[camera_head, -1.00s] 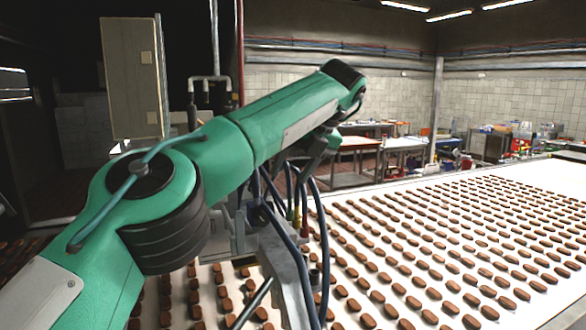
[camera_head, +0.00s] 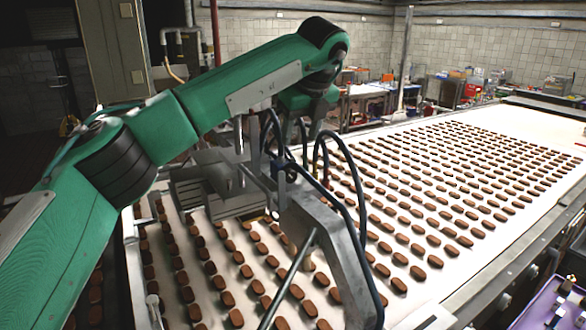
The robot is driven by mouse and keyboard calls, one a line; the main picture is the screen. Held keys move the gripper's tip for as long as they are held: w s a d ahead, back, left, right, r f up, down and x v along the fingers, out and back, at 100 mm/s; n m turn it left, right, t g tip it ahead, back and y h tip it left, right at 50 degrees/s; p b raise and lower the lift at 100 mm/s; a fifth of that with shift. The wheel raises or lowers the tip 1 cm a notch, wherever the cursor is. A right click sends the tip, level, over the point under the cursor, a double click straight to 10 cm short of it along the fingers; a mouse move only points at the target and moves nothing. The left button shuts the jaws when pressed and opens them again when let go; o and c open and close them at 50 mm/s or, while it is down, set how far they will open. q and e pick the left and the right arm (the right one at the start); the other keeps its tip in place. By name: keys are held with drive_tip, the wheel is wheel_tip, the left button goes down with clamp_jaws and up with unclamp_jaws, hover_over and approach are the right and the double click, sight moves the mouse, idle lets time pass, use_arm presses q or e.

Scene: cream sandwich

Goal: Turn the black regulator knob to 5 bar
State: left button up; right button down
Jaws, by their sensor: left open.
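My green left arm comes in from the left, rises to a dark elbow joint and bends down behind the metal frame of the machine. My left gripper (camera_head: 317,120) shows only in part there, dark and small, above the frame and its hoses. Its jaws are open, and I see nothing held in them. The fingertips are mostly hidden. I cannot make out the black regulator knob or a pressure scale; they may be hidden behind the arm, hoses or frame. My right gripper is not in view.
A grey metal machine frame (camera_head: 333,240) with dark hoses (camera_head: 352,190) stands over a white conveyor belt (camera_head: 425,305) covered with many brown biscuits. A purple tray (camera_head: 545,303) is at the lower right. Tables (camera_head: 365,92) stand at the back.

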sight(293, 171)
use_arm(q)
drive_tip(key=p+x, duration=0.6)
drive_tip(key=x, duration=0.5)
drive_tip(key=shift+w+f, duration=0.2)
drive_tip(key=shift+f, duration=0.1)
drive_tip(key=shift+w+f, duration=0.2)
drive_tip(key=shift+f, duration=0.35)
drive_tip(key=shift+a+f, duration=0.1)
drive_tip(key=shift+a, duration=0.05)
drive_tip(key=c, duration=1)
drive_tip(key=shift+f, duration=0.1)
drive_tip(key=shift+o, duration=0.2)
drive_tip(key=shift+w+g+y+b, duration=0.1)
drive_tip(key=shift+g+y+b, duration=0.3)
drive_tip(key=shift+y+b, duration=0.25)
drive_tip(key=shift+d+m+g+y, duration=0.3)
drive_tip(key=shift+d+g+y, duration=0.1)
drive_tip(key=shift+y, duration=0.25)
drive_tip(key=shift+g+y, duration=0.3)
drive_tip(key=shift+y, duration=0.1)
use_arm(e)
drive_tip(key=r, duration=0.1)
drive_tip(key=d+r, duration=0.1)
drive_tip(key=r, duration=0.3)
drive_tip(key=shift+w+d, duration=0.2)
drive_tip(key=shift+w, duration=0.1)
use_arm(q)
drive_tip(key=shift+a, duration=0.1)
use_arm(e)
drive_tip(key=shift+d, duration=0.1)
